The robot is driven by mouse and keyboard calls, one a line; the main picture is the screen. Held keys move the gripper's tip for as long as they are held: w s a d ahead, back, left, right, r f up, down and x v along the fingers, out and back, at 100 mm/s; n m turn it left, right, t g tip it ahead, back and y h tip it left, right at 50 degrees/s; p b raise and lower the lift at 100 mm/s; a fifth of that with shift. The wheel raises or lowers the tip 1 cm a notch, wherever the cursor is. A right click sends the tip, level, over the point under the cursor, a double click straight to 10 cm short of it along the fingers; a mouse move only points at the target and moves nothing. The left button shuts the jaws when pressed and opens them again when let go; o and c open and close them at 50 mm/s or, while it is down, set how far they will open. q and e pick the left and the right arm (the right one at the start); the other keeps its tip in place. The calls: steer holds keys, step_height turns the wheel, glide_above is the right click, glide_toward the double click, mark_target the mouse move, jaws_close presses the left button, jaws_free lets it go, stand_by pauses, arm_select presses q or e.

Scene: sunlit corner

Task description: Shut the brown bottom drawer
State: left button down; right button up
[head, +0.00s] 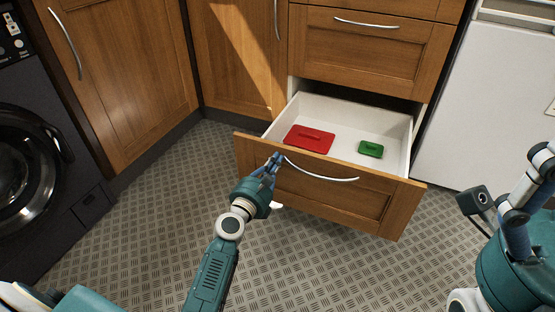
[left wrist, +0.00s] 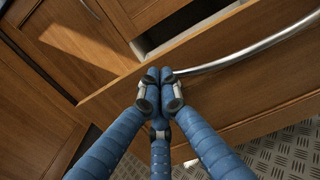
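The brown bottom drawer (head: 310,188) is pulled out of the wooden cabinet, with its white inside showing and a curved silver handle (head: 335,179) on its front. A red lidded item (head: 309,139) and a smaller green one (head: 371,149) lie inside. My left gripper (head: 274,160) is at the drawer front, by the handle's left end. In the left wrist view its fingertips (left wrist: 160,77) are together beside the handle end (left wrist: 190,71); I cannot tell whether they touch it. My right gripper (head: 535,190) is partly visible at the right edge, away from the drawer.
A shut upper drawer (head: 372,56) is above the open one. Wooden cupboard doors (head: 120,75) stand to the left, with a dark washing machine (head: 40,170) at far left. A white appliance (head: 495,105) stands on the right. The patterned floor (head: 150,215) before the cupboards is clear.

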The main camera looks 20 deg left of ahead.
arm_select(q)
steer(key=shift+w, duration=0.85)
steer(key=shift+w, duration=0.1)
